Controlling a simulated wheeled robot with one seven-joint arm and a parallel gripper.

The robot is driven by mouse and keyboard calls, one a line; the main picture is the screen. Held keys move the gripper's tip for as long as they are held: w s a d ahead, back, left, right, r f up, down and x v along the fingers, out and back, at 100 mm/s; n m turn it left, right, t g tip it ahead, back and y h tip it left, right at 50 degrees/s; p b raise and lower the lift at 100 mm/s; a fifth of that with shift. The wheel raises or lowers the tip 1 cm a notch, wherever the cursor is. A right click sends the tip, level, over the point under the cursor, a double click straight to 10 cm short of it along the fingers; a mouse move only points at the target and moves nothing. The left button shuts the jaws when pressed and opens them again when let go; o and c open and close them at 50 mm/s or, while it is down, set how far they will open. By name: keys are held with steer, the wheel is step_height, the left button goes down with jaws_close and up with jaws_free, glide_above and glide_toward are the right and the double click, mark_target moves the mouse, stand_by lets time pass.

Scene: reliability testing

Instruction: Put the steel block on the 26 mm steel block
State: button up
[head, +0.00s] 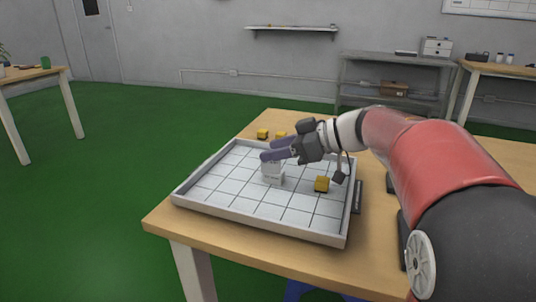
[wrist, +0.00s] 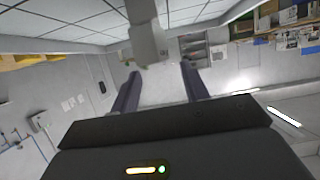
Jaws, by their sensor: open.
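Two pale grey steel blocks show in the head view, an upper one (head: 271,168) resting on a lower one (head: 275,179) on the gridded tray. The upper block's top is partly hidden by my fingers. In the wrist view, which looks inverted, the lower block (wrist: 139,10) is at the top edge and the upper block (wrist: 149,45) juts from it. I cannot tell which is the 26 mm one. My gripper (head: 267,151) is open and empty at the top of the stack. In the wrist view its fingers (wrist: 160,71) are spread, with clear gaps to the upper block.
The white-rimmed tray (head: 260,225) lies on a wooden table (head: 165,222). A yellow block (head: 321,184) sits in the tray right of the stack. Two more yellow blocks (head: 262,134) are beyond the tray's far rim. The tray's left and front cells are clear.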

steer(key=v, duration=0.9)
steer(key=shift+s+d+r+p, duration=0.15)
steer(key=shift+d+p, duration=0.1)
steer(key=shift+p, duration=0.1)
steer(key=shift+s, duration=0.1)
